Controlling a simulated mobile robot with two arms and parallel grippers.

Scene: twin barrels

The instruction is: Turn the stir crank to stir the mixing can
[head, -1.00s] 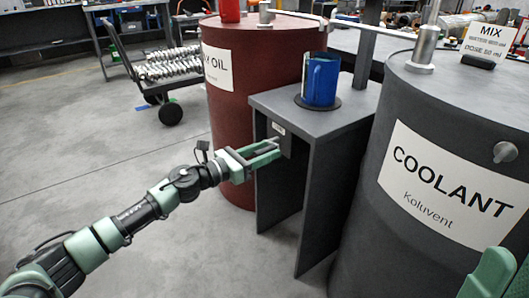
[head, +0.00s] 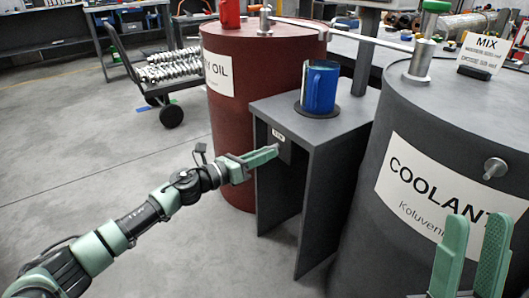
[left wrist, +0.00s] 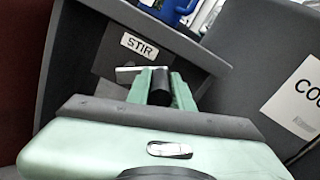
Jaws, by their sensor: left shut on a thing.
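The blue mixing can (head: 320,87) stands upright on a dark disc on top of the grey stand (head: 300,116). In the head view my left gripper (head: 277,150) is shut on the handle and hides most of the crank. My right gripper (head: 476,218) is open and empty.
A dark red oil barrel (head: 265,50) stands behind the stand. A grey COOLANT barrel (head: 400,115) with a tap (head: 495,168) stands to the right, behind my right gripper. A cart (head: 165,75) is at the back left. The floor at left is clear.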

